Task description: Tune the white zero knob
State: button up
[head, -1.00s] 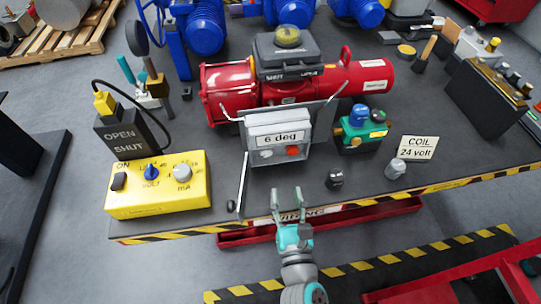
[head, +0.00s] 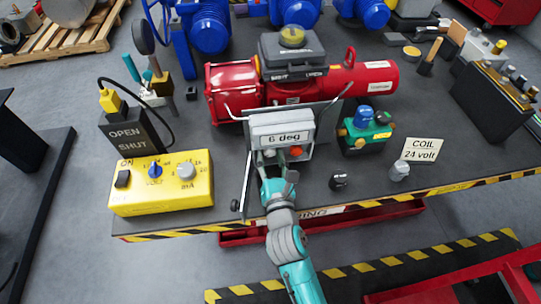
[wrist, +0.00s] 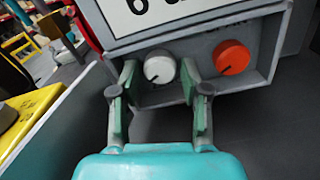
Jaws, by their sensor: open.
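The white zero knob (wrist: 159,68) sits on the lower front of the grey positioner box (wrist: 272,52), left of an orange-red knob (wrist: 231,57). It is round with a dark pointer line. My gripper (wrist: 163,92) is open in the wrist view, its two fingers pointing at the box. The left finger is just left of the white knob, and the right finger lies between the two knobs. I cannot tell whether the fingers touch the knob. In the head view my gripper (head: 278,176) is in front of the box and covers much of the white knob. The display (head: 283,139) reads "6 deg".
The box's open cover (head: 246,185) stands close to the left of my gripper. A yellow calibrator (head: 160,200) is at the left. A black knob (head: 339,181) and a grey knob (head: 399,171) stand on the table to the right. The red actuator (head: 235,92) is behind.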

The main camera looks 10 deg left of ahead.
jog(key=shift+w, duration=0.35)
grip_shut()
jog(key=n, duration=0.5)
jog(key=shift+n, duration=2.6)
